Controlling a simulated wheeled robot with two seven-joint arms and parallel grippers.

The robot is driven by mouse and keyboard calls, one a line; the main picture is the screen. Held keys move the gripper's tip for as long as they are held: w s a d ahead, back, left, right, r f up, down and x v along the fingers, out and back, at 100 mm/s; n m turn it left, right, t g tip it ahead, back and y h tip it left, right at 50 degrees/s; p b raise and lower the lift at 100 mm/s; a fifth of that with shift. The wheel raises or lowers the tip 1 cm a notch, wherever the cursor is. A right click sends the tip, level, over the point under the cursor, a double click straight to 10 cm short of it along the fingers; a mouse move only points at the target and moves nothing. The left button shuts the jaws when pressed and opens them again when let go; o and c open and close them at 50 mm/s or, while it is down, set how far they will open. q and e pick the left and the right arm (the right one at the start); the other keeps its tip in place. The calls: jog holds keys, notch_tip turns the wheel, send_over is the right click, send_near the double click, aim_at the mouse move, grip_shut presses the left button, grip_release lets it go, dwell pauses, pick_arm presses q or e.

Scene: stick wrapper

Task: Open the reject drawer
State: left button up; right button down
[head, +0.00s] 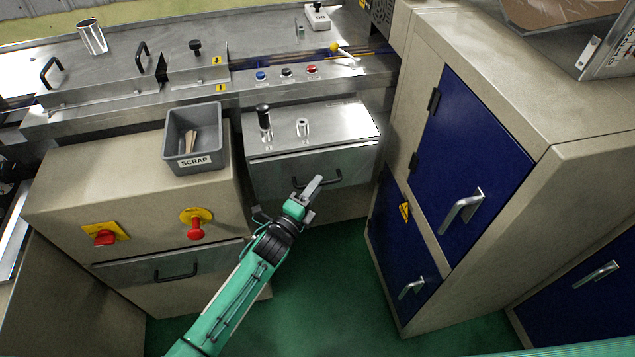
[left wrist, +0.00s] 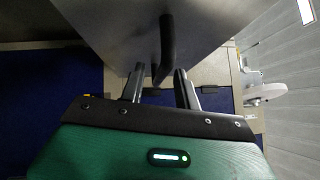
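A steel drawer front (head: 270,178) with a black bar handle (head: 330,181) sits under a steel top in the middle of the head view; it looks closed. I can read no reject label on it. My left gripper (head: 310,187) is at this handle, covering part of it. In the left wrist view, the black handle (left wrist: 167,45) stands between the two spread fingers of the left gripper (left wrist: 160,85), with gaps on both sides. Whether a finger touches it is unclear. My right gripper is not in view.
A second drawer (head: 130,273) with a black handle is at lower left, below red knobs. A grey SCRAP bin (head: 194,138) stands on the cabinet above. A beige cabinet with blue doors (head: 470,150) stands close on the right. Green floor (head: 330,290) is clear.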

pick_arm(q)
jog(key=shift+x, duration=0.85)
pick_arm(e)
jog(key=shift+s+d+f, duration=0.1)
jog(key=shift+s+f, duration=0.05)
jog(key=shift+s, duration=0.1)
pick_arm(q)
jog(key=shift+c, duration=0.2)
grip_shut()
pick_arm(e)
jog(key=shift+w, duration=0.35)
pick_arm(q)
jog(key=shift+s, duration=0.1)
